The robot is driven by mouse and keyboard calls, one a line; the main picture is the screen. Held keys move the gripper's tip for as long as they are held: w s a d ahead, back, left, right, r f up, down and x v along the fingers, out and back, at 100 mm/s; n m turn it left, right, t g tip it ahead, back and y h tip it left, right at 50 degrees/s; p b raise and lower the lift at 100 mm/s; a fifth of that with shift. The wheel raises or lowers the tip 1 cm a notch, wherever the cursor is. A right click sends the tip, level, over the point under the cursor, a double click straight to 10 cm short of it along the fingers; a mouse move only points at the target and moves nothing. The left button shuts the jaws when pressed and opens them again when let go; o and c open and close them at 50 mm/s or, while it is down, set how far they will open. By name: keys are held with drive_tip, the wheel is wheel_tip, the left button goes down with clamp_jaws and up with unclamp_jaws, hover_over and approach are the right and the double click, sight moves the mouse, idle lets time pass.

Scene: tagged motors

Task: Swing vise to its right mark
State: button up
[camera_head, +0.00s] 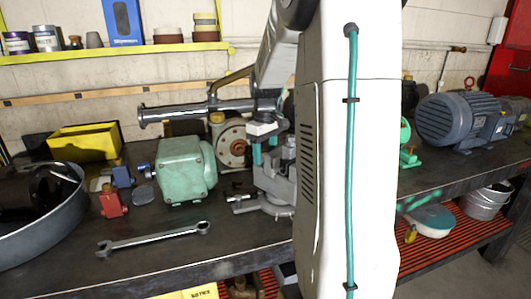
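The grey vise (270,182) stands on the dark workbench (228,240), right of the green motor. Its round base (272,207) rests on the bench top, and my white arm covers its right side. My gripper (264,150) points down at the top of the vise, with teal fingers close to or touching it. I cannot tell whether the fingers hold part of the vise. I cannot make out a right mark; the area right of the vise is behind my arm.
A green motor (184,168) and a wrench (152,240) lie left of the vise. A flanged pipe (190,110) and round flange (233,142) are behind. A large pan (62,215) is far left. A blue-grey motor (458,120) is at right. Bare bench lies in front.

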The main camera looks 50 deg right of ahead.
idle(0.4)
drive_tip(key=o, duration=1.4)
wheel_tip(320, 180, up, 7)
drive_tip(key=shift+r, duration=0.45)
